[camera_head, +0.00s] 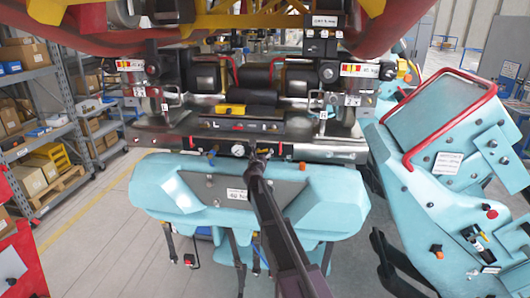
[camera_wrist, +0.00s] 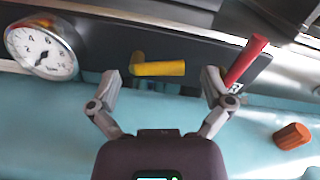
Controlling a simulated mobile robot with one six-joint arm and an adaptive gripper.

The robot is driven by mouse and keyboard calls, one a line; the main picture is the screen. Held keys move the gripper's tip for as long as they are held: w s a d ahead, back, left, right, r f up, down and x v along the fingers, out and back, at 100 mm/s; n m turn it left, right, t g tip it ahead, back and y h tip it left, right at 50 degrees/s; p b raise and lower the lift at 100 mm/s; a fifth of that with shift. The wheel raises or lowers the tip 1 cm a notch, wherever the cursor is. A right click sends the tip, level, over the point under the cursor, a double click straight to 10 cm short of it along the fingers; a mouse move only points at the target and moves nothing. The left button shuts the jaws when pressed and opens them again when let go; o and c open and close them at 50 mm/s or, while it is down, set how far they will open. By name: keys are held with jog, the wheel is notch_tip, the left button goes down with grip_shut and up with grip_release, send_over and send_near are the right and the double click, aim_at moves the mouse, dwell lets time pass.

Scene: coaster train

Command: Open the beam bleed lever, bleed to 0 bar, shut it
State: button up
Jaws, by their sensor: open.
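In the wrist view my gripper (camera_wrist: 161,82) is open, its two fingers apart on either side of a yellow lever (camera_wrist: 160,68). The lever lies roughly level in the picture, and I see no finger closed on it. A red lever (camera_wrist: 246,61) slants up beside the right finger, whose tip overlaps its lower end in the picture. A round white pressure gauge (camera_wrist: 40,52) is to the left; its needle's reading is too small to tell. In the head view my gripper (camera_head: 259,154) is at the beam's front edge, right of the gauge (camera_head: 238,150), and hides the levers partly.
An orange knob (camera_wrist: 292,136) sticks out at the right of the wrist view. The light-blue seat body (camera_head: 300,205) lies below the beam. A red grab bar (camera_head: 440,110) rises at the right. Shelves with boxes (camera_head: 35,55) stand at the left.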

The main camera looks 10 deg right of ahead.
jog(key=shift+x, duration=0.85)
